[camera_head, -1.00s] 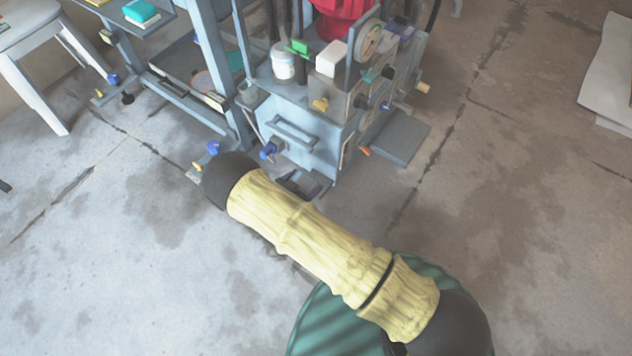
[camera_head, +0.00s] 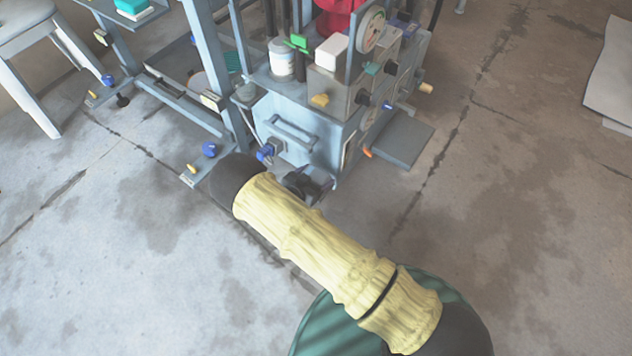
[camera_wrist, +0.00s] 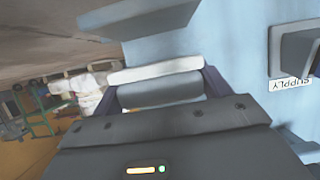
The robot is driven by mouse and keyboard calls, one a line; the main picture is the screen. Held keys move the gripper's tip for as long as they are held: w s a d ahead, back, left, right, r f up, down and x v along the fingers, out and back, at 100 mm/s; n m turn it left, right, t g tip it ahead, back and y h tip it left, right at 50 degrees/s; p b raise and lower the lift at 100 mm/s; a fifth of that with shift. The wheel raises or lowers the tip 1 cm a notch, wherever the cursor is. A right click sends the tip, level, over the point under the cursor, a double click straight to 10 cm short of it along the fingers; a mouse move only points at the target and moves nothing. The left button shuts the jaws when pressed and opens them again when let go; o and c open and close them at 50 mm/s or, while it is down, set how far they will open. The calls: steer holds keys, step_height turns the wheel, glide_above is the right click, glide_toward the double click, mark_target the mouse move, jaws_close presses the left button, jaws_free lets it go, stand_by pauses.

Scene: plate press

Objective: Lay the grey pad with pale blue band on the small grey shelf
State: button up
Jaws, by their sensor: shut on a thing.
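My gripper (camera_wrist: 160,88) is shut on the grey pad (camera_wrist: 160,92), whose pale band (camera_wrist: 155,68) runs along its far edge in the wrist view. In the head view my gripper (camera_head: 308,187) is a dark shape low in front of the blue cabinet, and the pad cannot be made out there. The small grey shelf (camera_head: 401,139) juts from the cabinet's right side, low down and empty. A grey slab at the top of the wrist view (camera_wrist: 135,14) looks like this shelf, beyond the pad and apart from it.
The light blue cabinet (camera_head: 292,150) has a handle, knobs and a gauge. A blue frame (camera_head: 180,100) stands at left. The concrete floor (camera_head: 520,230) is open at right.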

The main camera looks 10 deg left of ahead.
mark_target(316, 182)
step_height(316, 182, down, 3)
steer(key=shift+f+b, duration=0.1)
steer(key=shift+b, duration=0.95)
steer(key=shift+w+b, duration=0.1)
steer(key=shift+b, duration=0.2)
steer(key=o, duration=0.5)
steer(key=shift+f, duration=0.1)
steer(key=o, duration=0.5)
